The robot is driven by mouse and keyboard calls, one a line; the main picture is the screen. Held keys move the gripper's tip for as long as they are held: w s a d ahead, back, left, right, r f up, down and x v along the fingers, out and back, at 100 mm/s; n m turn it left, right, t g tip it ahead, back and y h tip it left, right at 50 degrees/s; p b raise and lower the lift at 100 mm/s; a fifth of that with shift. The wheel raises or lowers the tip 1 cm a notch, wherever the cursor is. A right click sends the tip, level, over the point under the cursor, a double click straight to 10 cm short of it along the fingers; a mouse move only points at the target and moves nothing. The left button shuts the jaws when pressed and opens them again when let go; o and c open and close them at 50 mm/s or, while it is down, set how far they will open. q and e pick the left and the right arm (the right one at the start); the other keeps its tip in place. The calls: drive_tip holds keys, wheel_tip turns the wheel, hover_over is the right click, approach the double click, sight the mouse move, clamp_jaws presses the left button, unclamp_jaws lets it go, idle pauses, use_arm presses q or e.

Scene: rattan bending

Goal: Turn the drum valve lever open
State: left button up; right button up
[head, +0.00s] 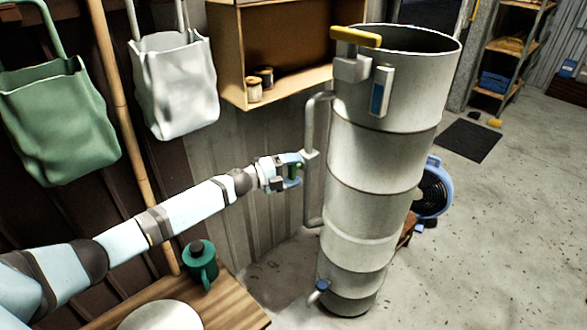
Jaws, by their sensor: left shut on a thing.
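The drum (375,210) is a tall grey metal cylinder, open at the top, standing on the floor right of centre. A grey side pipe (309,130) runs down its left side. My left gripper (294,170) is at mid-height on this pipe, shut on a small green piece, which looks like the valve lever (297,166). The fingers hide much of it, so its exact angle cannot be told. A yellow handle (356,37) sits at the drum's rim and a small blue tap (321,287) near its base. My right gripper is out of view.
A wooden table (235,305) with a green mug (200,264) and a pale round thing (160,318) is below my left arm. A wooden wall shelf (290,88) holds spools behind the pipe. A blue fan (433,188) stands behind the drum. The floor at right is mostly clear.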

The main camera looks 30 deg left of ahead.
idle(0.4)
use_arm(q)
drive_tip(key=o, duration=0.9)
drive_tip(key=v, duration=1.4)
drive_tip(key=shift+p, duration=0.35)
